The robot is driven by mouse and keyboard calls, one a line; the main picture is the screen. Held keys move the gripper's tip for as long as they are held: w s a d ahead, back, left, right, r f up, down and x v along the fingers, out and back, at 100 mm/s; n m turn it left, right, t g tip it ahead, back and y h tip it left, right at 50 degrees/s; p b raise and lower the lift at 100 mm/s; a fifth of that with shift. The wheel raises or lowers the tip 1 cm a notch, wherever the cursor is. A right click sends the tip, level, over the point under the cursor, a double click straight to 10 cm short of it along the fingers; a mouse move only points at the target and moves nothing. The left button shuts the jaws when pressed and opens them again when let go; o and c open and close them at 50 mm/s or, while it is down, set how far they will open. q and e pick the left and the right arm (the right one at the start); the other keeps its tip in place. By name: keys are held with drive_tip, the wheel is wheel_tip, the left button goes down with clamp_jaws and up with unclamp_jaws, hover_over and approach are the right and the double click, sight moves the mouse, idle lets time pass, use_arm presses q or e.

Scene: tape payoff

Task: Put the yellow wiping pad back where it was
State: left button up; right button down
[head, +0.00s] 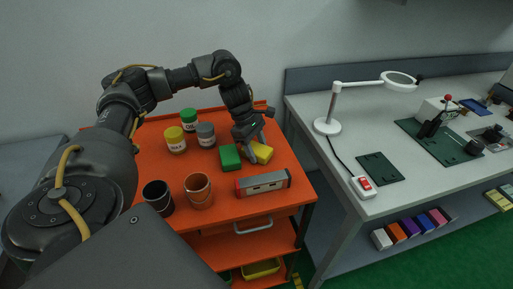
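The yellow wiping pad (263,153) is on the right part of the orange cart top, just right of a green pad (230,157). My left gripper (252,146) reaches down from above and is at the yellow pad, covering part of it. The fingers are dark and small here, so I cannot tell whether they grip the pad or only stand around or beside it. My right gripper is out of view.
On the orange cart top (236,203) stand a yellow-lidded jar (175,140), a grey-lidded jar (206,135), a green-lidded jar (189,120), a black cup (158,198), a copper-coloured cup (198,190) and a grey-red box (263,183). A grey workbench (340,192) with a lamp (328,125) stands right.

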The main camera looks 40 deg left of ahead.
use_arm(q)
drive_tip(key=o, duration=0.4)
drive_tip(key=shift+r, duration=0.35)
drive_tip(key=shift+a+r, duration=0.2)
drive_tip(key=shift+r, duration=0.1)
drive_tip(key=p+v, duration=0.2)
drive_tip(key=v, duration=0.7)
drive_tip(key=shift+r, duration=0.3)
drive_tip(key=shift+s+a+r+p, duration=0.1)
drive_tip(key=shift+a+r+p, duration=0.25)
drive_tip(key=shift+r, duration=0.3)
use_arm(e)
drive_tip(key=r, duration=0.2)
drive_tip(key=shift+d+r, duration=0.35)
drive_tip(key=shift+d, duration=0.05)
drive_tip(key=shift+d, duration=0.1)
